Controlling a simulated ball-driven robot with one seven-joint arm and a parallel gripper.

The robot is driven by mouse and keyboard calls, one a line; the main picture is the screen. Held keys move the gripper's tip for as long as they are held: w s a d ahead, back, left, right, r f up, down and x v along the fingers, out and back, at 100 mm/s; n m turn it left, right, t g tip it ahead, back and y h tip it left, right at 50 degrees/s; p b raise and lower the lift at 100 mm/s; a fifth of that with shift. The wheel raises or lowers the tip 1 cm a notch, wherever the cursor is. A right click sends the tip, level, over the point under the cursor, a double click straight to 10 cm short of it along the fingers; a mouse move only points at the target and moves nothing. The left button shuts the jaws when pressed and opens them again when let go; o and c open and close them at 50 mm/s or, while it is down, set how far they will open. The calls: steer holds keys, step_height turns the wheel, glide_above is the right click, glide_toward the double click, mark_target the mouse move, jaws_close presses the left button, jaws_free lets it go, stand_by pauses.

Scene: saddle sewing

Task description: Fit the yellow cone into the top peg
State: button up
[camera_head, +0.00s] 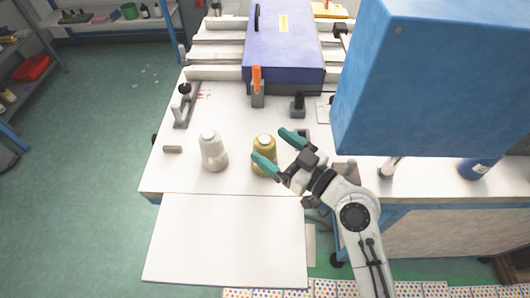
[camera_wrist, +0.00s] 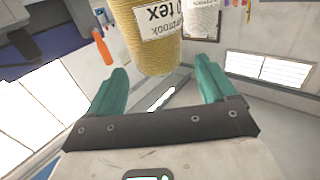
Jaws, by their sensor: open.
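The yellow cone (camera_head: 264,156), a spool of yellow thread, stands upright on the white table. It shows large in the wrist view (camera_wrist: 150,45), with a white label whose text is upside down. My gripper (camera_head: 266,144) is open, its two green fingers spread on either side of the cone in the head view. In the wrist view my gripper (camera_wrist: 162,76) has the cone just beyond and between the fingertips, not clasped. I cannot tell which fitting is the top peg; a grey bracket with a black knob (camera_head: 184,98) stands at the table's left.
A white cone (camera_head: 213,152) stands close to the left of the yellow one. An orange-handled tool (camera_head: 257,80) and a small black block (camera_head: 298,104) stand behind. A large blue machine body (camera_head: 430,80) overhangs the right side.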

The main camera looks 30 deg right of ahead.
mark_target(260, 138)
steer(key=p+x, duration=0.1)
steer(key=x, duration=0.4)
steer(key=shift+w+p, duration=0.15)
steer(key=shift+p, duration=0.25)
steer(key=c, duration=1.5)
steer(key=shift+o, duration=0.2)
steer(key=shift+r, duration=0.1)
